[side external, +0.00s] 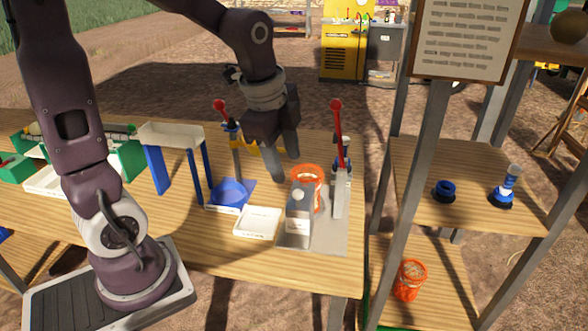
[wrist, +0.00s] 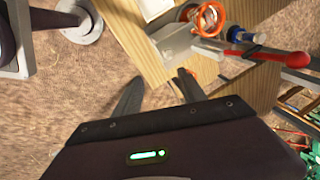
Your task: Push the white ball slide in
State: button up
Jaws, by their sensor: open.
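A grey box-like device (side external: 298,222) with a pale round knob, apparently the white ball (side external: 298,194), stands near the right front of the wooden table. The grey device also shows in the wrist view (wrist: 174,44), but I cannot make out the ball there. My gripper (side external: 283,163) is open and empty above the table, behind and slightly left of the device in the side view. Its two fingers (wrist: 158,88) are apart in the wrist view, with nothing between them. I see no contact with the device.
An orange wire holder (side external: 307,175) and a red-knobbed lever (side external: 338,135) stand close behind and right of the device. A white tray (side external: 257,221) lies left of the device. Shelves (side external: 465,185) stand right.

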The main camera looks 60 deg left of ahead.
aim_at(297, 190)
jog(key=w+f+m, duration=0.1)
jog(key=f, duration=0.2)
jog(key=w+a+f+m, duration=0.1)
jog(key=w+f, duration=0.1)
jog(key=f, duration=0.2)
jog(key=w+a+f+m, duration=0.1)
jog(key=f, duration=0.3)
jog(key=shift+w+a+m+g, duration=0.25)
jog(key=shift+w+m+g, duration=0.05)
jog(key=shift+w+g, duration=0.1)
grip_shut()
jog(key=shift+w+a, duration=1.85)
jog(key=shift+a, duration=0.05)
grip_release()
